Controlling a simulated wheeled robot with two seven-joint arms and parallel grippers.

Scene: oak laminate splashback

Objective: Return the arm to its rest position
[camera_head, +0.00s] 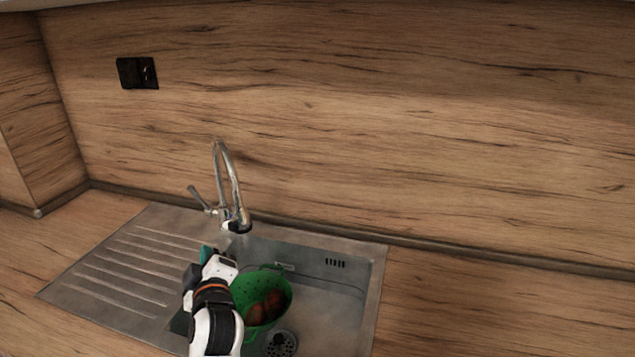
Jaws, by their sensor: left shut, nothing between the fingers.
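My left gripper (212,256) is shut and empty, at the end of my white and black arm that comes up from the bottom of the head view. It is over the left edge of the sink basin, beside a green colander (284,290). The colander sits tilted in the basin and has brownish-red items (268,305) in it, partly hidden by my arm. I cannot tell whether the gripper touches the colander. My right gripper is not in view.
The steel sink (375,270) has a ribbed drainboard (120,270) on its left. A tall curved faucet (231,185) with a side lever stands behind the gripper. A drain (281,344) shows in the basin. The wooden counter (480,310) on the right is clear. A black socket (138,73) is on the splashback.

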